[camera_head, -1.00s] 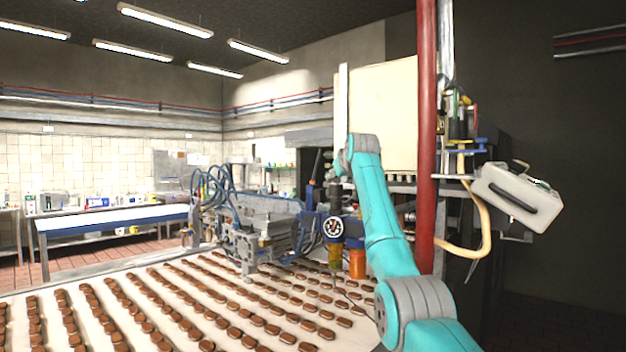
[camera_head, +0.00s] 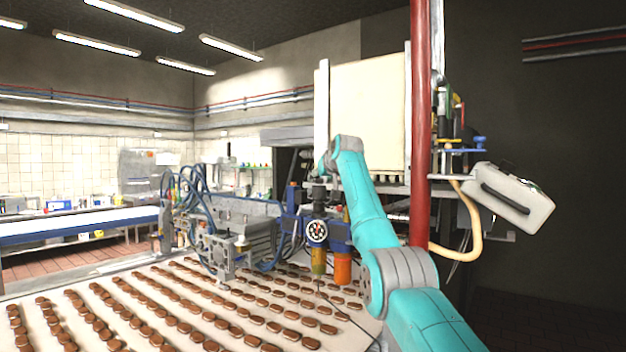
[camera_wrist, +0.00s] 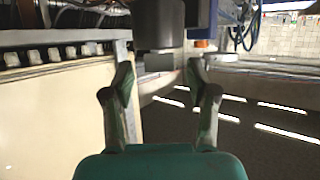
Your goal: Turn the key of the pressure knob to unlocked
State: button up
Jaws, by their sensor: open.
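In the wrist view a dark round knob (camera_wrist: 160,24) hangs at the top middle, with a flat grey block (camera_wrist: 160,62) at its end that looks like the key. My gripper (camera_wrist: 160,78) is open, one finger on each side just below this block, with no clear contact. Whether the key stands at locked or unlocked cannot be read. In the head view my turquoise arm reaches up and then left toward a round white-faced gauge (camera_head: 316,232) on the machine. The knob and my fingers are too small and dark to tell apart there.
An orange cup-like part (camera_head: 343,268) hangs beside the gauge, above a conveyor (camera_head: 60,288) with rows of brown sandwiches. A red vertical pipe (camera_head: 420,130) stands close to my arm, with a cream panel (camera_head: 365,115) behind. A pale box (camera_head: 509,197) hangs at right.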

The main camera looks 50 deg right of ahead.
jog(key=shift+w+d+f, duration=0.2)
jog(key=shift+w+d, duration=0.1)
jog(key=shift+w, duration=0.1)
grip_shut()
jog(key=shift+y, duration=0.3)
jog(key=shift+s+d+n, duration=0.1)
jog(key=shift+n, duration=0.3)
jog(key=shift+n+t+y, duration=0.5)
jog(key=shift+t+y, duration=0.1)
jog(key=shift+y, duration=0.2)
